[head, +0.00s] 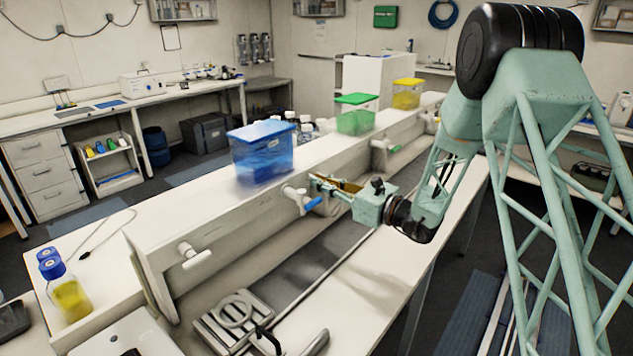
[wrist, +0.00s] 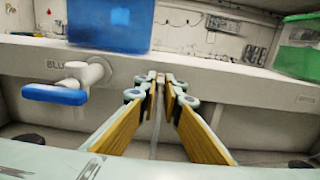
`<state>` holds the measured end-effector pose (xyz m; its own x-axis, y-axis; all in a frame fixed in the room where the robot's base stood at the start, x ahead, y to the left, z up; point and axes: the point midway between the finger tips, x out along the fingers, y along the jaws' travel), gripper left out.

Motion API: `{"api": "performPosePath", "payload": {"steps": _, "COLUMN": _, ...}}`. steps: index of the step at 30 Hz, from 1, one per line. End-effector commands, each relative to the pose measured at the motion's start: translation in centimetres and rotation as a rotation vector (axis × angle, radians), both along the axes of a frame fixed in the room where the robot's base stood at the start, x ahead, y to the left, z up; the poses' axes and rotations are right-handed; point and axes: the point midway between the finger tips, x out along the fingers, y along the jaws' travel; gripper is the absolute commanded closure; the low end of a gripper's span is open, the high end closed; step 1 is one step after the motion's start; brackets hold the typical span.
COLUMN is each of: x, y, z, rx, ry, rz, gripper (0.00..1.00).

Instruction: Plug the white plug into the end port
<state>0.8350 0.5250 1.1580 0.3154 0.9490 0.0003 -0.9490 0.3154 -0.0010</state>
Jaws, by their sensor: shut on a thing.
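My gripper (head: 325,182) is in front of the long bench's upright face, just right of the blue-handled tap (head: 303,199). In the wrist view, my gripper's yellow-brown fingers (wrist: 156,82) close on a thin pale cord-like piece (wrist: 156,122) that runs down between them. I cannot tell if this is the white plug; its end is hidden between the fingertips. The blue-handled tap also shows left of the fingers in the wrist view (wrist: 68,84). A white-handled tap (head: 193,256) is at the near left end of the face. I cannot make out the end port.
A blue tub (head: 262,155), a green tub (head: 356,116) and a yellow tub (head: 407,94) stand on the bench ledge. A green-handled tap (head: 386,146) is farther back. A metal stand (head: 235,318) sits below, near left. The lower surface right of it looks clear.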

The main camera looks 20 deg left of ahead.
Motion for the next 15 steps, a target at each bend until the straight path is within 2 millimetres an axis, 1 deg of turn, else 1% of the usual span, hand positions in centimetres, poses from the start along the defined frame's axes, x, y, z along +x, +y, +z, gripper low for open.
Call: {"api": "performPosePath", "payload": {"steps": 15, "x": -0.4, "y": -1.2, "z": -0.1, "rx": -0.001, "ry": 0.0, "rz": 0.0, "gripper": 1.0}}
